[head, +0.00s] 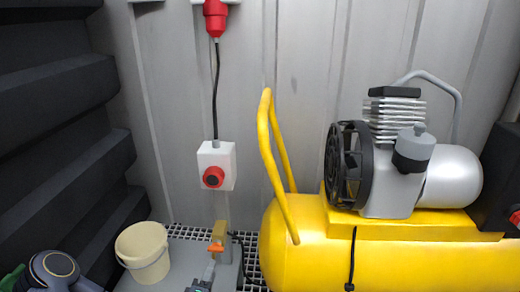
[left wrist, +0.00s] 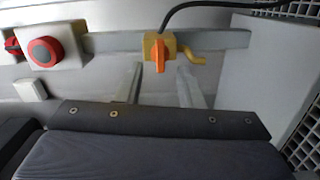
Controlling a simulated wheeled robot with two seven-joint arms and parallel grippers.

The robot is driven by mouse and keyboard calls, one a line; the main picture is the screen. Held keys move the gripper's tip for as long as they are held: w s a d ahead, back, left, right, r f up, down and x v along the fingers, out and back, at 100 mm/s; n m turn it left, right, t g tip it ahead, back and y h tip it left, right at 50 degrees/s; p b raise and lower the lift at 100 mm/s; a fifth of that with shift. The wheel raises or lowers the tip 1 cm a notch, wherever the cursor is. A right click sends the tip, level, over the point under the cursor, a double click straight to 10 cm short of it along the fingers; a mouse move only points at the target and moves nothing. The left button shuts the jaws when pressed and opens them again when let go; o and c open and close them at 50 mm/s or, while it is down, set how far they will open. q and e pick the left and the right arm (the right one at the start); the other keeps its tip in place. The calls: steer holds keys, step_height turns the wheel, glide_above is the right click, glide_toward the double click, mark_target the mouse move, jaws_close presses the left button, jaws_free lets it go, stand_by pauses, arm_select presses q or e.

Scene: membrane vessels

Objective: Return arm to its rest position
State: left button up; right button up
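My left gripper (left wrist: 160,72) is open in the left wrist view, with its two pale fingers apart. A yellow valve with an orange handle (left wrist: 160,54) shows just past the fingertips, between them in the picture. I see no contact between the handle and the fingers. In the head view the left gripper (head: 206,277) is at the bottom edge, mostly cut off, just below the orange handle (head: 216,247). Part of my own arm shows at the bottom left corner. My right gripper is in neither view.
A yellow compressor (head: 375,250) fills the right side. A cream bucket (head: 145,252) stands left of the valve. A white box with a red knob (head: 214,168) is on the wall, with a cable above; a red-knobbed box (left wrist: 47,50) also shows in the wrist view. Black ribbed shapes (head: 60,120) line the left.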

arm_select(q)
steer(key=s+a+r+m+g+h, duration=0.1)
steer(key=s+a+r+m+g, duration=0.3)
steer(key=s+r+m+g, duration=0.55)
steer(key=s+r+m+g+h, duration=0.15)
steer(key=s+r, duration=0.25)
steer(key=s, duration=0.4)
steer(key=s+r+m+g+y, duration=0.1)
steer(key=s+r+m, duration=0.2)
steer(key=s, duration=0.6)
step_height(320, 180, up, 35)
steer(key=p, duration=3.5)
steer(key=shift+d+r, duration=0.15)
steer(key=shift+d, duration=0.05)
steer(key=shift+h, duration=0.25)
